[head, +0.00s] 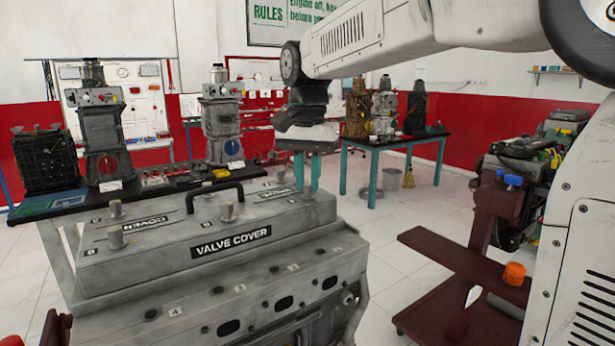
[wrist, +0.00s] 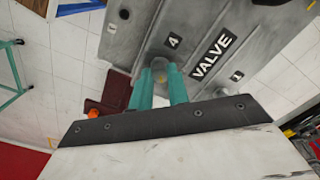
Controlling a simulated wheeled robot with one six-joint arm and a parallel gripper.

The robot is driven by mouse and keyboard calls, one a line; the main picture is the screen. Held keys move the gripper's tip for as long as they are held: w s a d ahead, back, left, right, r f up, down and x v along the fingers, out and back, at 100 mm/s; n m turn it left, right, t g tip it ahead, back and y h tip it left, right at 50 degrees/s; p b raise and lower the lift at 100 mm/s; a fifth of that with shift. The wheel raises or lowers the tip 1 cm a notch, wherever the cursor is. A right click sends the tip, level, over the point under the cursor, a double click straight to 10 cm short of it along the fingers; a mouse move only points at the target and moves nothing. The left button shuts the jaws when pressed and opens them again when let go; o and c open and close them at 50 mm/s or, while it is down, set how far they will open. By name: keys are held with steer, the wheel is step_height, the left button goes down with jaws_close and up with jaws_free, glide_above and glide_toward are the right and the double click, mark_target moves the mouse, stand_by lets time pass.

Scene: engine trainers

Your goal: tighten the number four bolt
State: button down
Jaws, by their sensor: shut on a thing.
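The grey valve cover (head: 160,262) lies on the engine block (head: 270,310), with several upright bolts, such as one bolt (head: 228,211) near its front middle. My gripper (head: 306,178) points down at the cover's right end in the head view. A label reading 4 (wrist: 173,41) is printed on the cover beside that bolt. The fingers hide most of the bolt, so I cannot tell how deep it is seated.
A black handle (head: 215,190) arches over the cover left of my gripper. A dark red stand (head: 465,262) with an orange cap (head: 514,273) is at the right. A bench with engine models (head: 220,125) stands behind. Open floor (head: 400,225) lies right of the engine.

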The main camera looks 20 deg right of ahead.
mark_target(308, 184)
steer(key=m, duration=0.4)
steer(key=shift+m, duration=1.9)
steer(key=c, duration=1.3)
jaws_free()
steer(key=shift+c, duration=0.2)
steer(key=shift+r, duration=0.1)
step_height(308, 184, up, 8)
steer(key=shift+f, duration=0.15)
